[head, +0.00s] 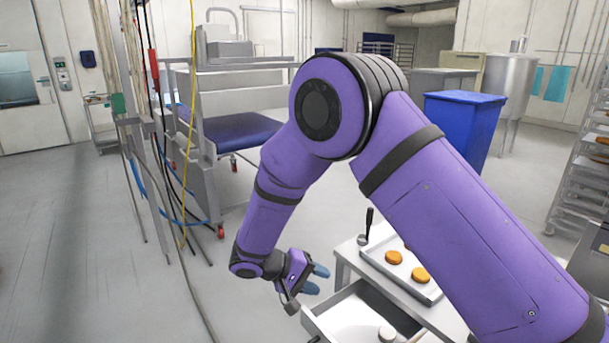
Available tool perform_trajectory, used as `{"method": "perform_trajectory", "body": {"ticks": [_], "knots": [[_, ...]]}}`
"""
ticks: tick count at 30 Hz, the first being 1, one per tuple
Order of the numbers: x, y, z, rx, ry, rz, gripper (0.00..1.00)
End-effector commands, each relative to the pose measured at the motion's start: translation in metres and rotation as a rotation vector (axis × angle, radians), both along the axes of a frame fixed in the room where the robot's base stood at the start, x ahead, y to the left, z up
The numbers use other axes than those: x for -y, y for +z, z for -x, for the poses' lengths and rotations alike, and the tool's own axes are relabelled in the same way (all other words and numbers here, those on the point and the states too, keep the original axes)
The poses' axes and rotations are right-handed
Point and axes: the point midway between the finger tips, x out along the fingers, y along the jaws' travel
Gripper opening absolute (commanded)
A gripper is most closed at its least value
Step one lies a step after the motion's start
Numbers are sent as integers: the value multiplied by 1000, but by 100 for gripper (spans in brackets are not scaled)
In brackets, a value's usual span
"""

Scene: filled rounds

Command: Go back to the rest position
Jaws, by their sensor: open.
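My purple arm crosses the head view from the lower right, bends at the top and comes down to my gripper (312,280). The gripper is open, with its two blue-grey fingertips apart and nothing seen between them. It is just left of a small white table (345,250), beside the table's pulled-out drawer (318,318). My forearm is partly folded, and my upper arm hides part of the table's right side.
A tray (432,292) with several orange-brown rounds (394,257) lies on the table, beside a dark-handled tool (368,222). A white round item (386,333) is in the drawer. A blue bin (460,125), a metal frame and hanging cables stand behind.

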Motion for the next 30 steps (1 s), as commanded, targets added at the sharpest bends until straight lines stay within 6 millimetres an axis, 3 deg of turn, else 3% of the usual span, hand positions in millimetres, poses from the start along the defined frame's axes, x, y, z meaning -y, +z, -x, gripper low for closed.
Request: {"method": "perform_trajectory", "body": {"ticks": [1, 3, 14, 21, 30], "knots": [[11, 21, -2, -6, -26, -34, 41], [26, 44, -3, -22, -54, -74, 41], [103, 151, 15, -67, -163, -307, 41], [153, 209, 44, -62, -203, -470, 41], [206, 265, 96, -8, -215, -669, 41]]}}
